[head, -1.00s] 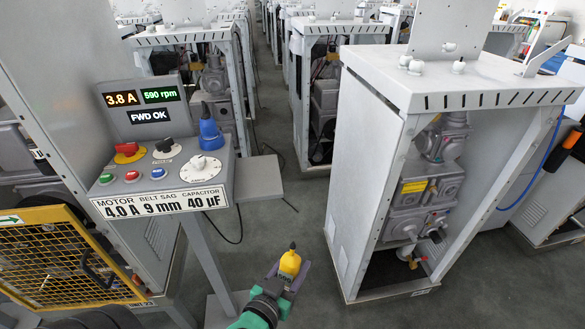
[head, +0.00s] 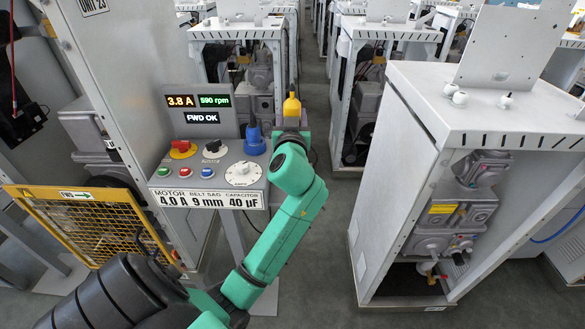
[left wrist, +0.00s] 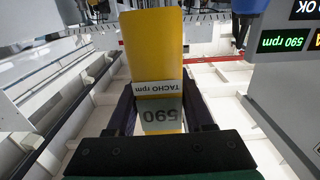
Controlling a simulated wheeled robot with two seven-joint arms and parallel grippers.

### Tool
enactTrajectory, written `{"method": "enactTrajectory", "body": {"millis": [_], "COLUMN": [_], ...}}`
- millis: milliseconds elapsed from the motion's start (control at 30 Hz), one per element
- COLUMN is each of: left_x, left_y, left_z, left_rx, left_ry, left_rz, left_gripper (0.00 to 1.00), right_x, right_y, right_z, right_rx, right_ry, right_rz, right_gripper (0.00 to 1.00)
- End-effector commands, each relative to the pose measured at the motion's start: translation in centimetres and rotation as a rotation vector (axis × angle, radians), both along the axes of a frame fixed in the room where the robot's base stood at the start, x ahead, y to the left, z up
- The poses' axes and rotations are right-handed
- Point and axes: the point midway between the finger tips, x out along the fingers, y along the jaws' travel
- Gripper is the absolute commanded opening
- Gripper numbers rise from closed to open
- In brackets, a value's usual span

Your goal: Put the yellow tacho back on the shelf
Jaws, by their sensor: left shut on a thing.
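The yellow tacho (head: 292,106) stands upright in my left gripper (head: 291,122), above and to the right of the control console in the head view. In the left wrist view the tacho (left wrist: 153,55) sits between the two dark fingers of my gripper (left wrist: 160,108), its "TACHO rpm" label and 590 reading upside down. The gripper is shut on it. The small grey shelf at the console's right side is hidden behind my green arm. My right gripper is not in view.
The console (head: 208,176) carries knobs, buttons and a blue device (head: 254,138) close left of the tacho. A yellow mesh guard (head: 88,228) is at left. A white machine cabinet (head: 400,160) stands at right, with grey floor between.

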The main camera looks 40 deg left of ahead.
Motion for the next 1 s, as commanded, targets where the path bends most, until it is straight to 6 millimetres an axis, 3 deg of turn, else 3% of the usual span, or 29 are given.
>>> {"method": "enactTrajectory", "body": {"millis": [33, 200, 533, 633, 1000], "left_x": [0.0, 0.0, 0.0, 0.0, 0.0], "left_y": [0.0, 0.0, 0.0, -0.1, -0.1], "left_z": [-2.0, -7.6, -13.7, -14.7, -15.0], "left_rx": [0.004, 0.005, 0.006, 0.004, 0.001], "left_ry": [0.009, 0.008, 0.003, 0.000, -0.003], "left_rz": [0.001, 0.000, -0.001, -0.003, -0.002], "left_gripper": [0.00, 0.00, 0.00, 0.00, 0.00], "right_x": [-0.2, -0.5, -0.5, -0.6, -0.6], "right_y": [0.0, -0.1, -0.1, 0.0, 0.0], "right_z": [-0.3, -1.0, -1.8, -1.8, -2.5], "right_rx": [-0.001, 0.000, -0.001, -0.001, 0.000], "right_ry": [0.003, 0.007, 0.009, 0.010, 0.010], "right_rz": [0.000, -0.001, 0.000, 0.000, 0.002], "right_gripper": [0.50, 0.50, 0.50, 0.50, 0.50]}}
